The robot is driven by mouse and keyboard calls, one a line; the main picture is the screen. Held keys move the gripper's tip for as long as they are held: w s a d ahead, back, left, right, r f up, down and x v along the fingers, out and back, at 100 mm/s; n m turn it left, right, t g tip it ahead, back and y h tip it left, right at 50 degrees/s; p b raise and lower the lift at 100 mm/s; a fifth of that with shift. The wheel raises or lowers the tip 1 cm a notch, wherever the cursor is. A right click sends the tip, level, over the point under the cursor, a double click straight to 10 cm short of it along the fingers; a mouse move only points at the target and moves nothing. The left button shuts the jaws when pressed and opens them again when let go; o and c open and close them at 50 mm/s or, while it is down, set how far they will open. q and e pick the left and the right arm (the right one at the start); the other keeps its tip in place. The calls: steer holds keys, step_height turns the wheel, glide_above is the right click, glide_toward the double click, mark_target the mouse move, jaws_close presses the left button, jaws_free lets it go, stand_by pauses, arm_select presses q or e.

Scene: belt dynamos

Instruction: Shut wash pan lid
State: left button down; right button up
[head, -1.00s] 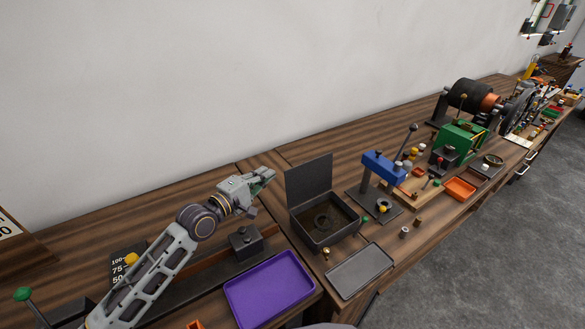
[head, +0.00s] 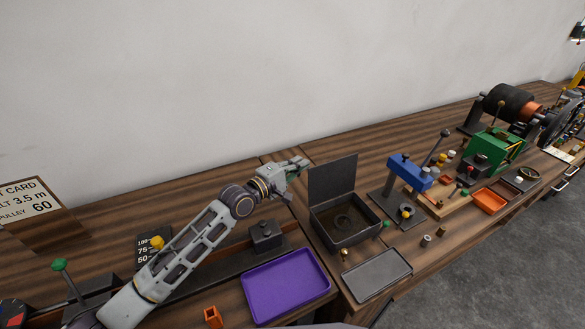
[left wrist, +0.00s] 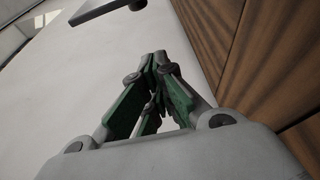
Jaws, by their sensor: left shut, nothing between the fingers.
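The wash pan (head: 346,232) is a dark square box on the wooden bench, right of the middle in the head view. Its lid (head: 333,176) stands upright at the pan's back edge, so the pan is open and its dark inside shows. My left gripper (head: 300,163) is shut and empty, just left of the lid's upper left corner and apart from it in the head view. In the left wrist view the green fingers (left wrist: 155,90) come together with nothing between them. A dark flat edge (left wrist: 105,8), perhaps the lid, shows at the top there. My right gripper is not in view.
A purple tray (head: 286,283) and a grey tray (head: 377,275) lie in front. A small brass piece (head: 345,254) stands before the pan. A blue press (head: 409,172) stands to its right. The wall is behind.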

mark_target(331, 178)
arm_select(q)
steer(key=shift+s+d+r+p, duration=0.1)
steer(key=shift+d+p, duration=0.35)
steer(key=shift+d, duration=0.95)
steer(key=shift+d+r+p, duration=0.1)
steer(key=shift+d+p, duration=0.35)
steer(key=shift+d, duration=0.9)
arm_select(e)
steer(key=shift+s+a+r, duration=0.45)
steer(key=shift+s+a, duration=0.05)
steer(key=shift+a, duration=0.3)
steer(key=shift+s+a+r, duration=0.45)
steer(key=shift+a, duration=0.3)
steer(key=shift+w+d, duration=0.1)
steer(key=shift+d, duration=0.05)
